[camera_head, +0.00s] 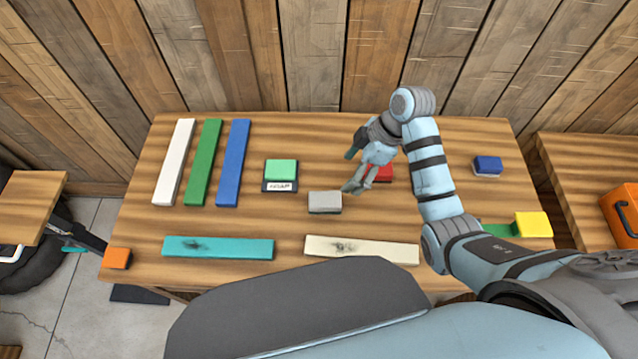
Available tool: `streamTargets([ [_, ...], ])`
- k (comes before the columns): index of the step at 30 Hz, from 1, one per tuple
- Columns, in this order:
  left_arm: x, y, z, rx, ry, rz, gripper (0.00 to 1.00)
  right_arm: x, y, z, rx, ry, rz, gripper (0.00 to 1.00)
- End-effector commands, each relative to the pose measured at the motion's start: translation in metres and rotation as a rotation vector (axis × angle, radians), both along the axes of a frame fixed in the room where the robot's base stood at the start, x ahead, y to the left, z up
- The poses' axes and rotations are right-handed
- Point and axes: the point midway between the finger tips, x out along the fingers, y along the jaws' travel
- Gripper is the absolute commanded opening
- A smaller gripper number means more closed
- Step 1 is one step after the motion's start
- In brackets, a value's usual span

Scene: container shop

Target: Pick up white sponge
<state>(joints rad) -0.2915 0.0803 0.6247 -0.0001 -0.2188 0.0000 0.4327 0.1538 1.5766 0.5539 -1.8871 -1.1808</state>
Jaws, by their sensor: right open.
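A small pale grey-white block (325,202), which looks like the white sponge, lies flat near the middle of the wooden table (225,222). My right gripper (353,171) is open and empty, just up and to the right of the block, with its fingers pointing left. It appears apart from the block; its height above the table is hard to judge. My left gripper is not in view.
A red block (381,173) is partly hidden behind my right gripper. A green block (281,170) on a SOAP-labelled base lies left of the pale block. White (174,162), green (203,162) and blue (233,162) bars lie farther left. Stained teal (218,248) and cream (361,249) strips lie in front.

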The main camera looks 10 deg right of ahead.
Motion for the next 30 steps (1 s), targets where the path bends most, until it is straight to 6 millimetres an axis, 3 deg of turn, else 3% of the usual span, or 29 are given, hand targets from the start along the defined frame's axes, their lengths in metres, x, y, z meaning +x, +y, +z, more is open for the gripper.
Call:
streamTargets([
  [9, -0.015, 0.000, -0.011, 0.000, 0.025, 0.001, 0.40, 0.008, 0.036, -0.069, 0.006, 0.002, 0.025, 0.69],
  [12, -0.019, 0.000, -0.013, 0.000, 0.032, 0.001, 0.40, 0.009, 0.040, -0.081, 0.003, 0.000, 0.023, 0.69],
  [21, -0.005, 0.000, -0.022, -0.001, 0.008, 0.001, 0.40, 0.012, 0.063, -0.126, 0.002, 0.000, 0.018, 0.69],
  [28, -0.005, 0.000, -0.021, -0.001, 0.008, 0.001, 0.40, 0.012, 0.064, -0.128, 0.002, -0.002, 0.018, 0.69],
  [30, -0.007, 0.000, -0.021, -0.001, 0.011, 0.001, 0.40, 0.012, 0.064, -0.128, 0.002, -0.002, 0.018, 0.60],
])
